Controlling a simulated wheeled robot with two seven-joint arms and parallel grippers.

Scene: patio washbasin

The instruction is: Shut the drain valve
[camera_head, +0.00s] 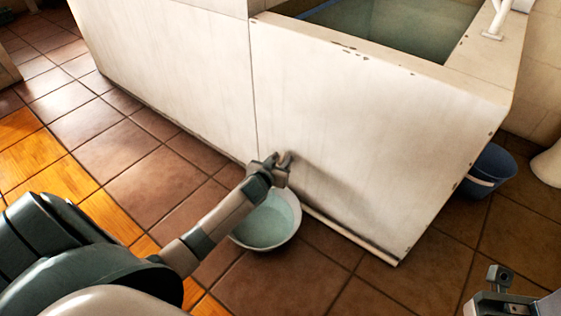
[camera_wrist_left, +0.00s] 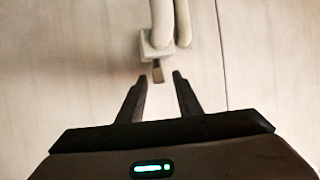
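In the left wrist view a pale drain valve body (camera_wrist_left: 155,45) sits against the white basin wall, with a pipe running up from it. Its short brownish handle (camera_wrist_left: 158,73) points down towards my left gripper (camera_wrist_left: 160,77). The two fingers are open, one on each side of the handle tip, and do not appear closed on it. In the head view my left gripper (camera_head: 282,163) is close to the basin's side wall (camera_head: 370,130) and hides the valve. My right gripper (camera_head: 500,280) is partly in view at the lower right corner, away from the valve.
A pale bowl with greenish liquid (camera_head: 262,226) stands on the tiles below my left gripper. The basin holds water (camera_head: 400,28). A blue bucket (camera_head: 486,172) stands right of the basin. Tiled floor left of the basin is clear.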

